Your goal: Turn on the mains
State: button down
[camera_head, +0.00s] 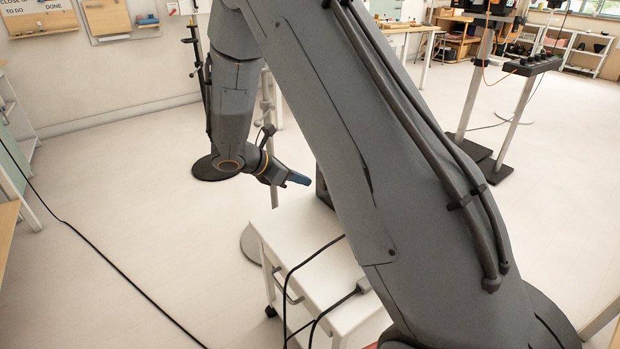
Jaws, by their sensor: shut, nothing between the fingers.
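My gripper (298,179) is near the middle of the picture, with its blue-tipped fingers shut and empty, pointing right. It appears over the far part of a white trolley (290,235). A dark box or upright part (322,188) shows just right of the fingertips, mostly hidden behind my arm. I cannot tell whether the fingers touch it. No mains switch can be made out; my arm hides much of the trolley.
Black cables (290,275) hang over the trolley's front edge. Another cable (120,275) crosses the floor at left. A black unit with knobs (531,65) stands on a post at upper right. The left floor is mostly clear.

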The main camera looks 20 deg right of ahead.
jog(key=s+a+r, duration=0.1)
jog(key=a+r, duration=0.3)
jog(key=r, duration=0.3)
jog(key=shift+a, duration=0.35)
jog(key=s+a+r+m+y+p, duration=0.1)
jog(key=s+r+m+y+p, duration=0.2)
jog(key=s+m, duration=0.4)
jog(key=s+a+r+m+g+y+p, duration=0.1)
jog(key=s+r+m+y+p, duration=0.2)
jog(key=s+m, duration=0.4)
jog(key=s+a+r+m+g+y+p, duration=0.1)
jog(key=s+r+m+y+p, duration=0.3)
jog(key=s, duration=1.3)
jog(key=r+m+p, duration=0.1)
jog(key=m+p, duration=0.1)
jog(key=shift+a+r+m, duration=0.2)
jog(key=shift+r+m, duration=0.05)
jog(key=shift+m, duration=0.15)
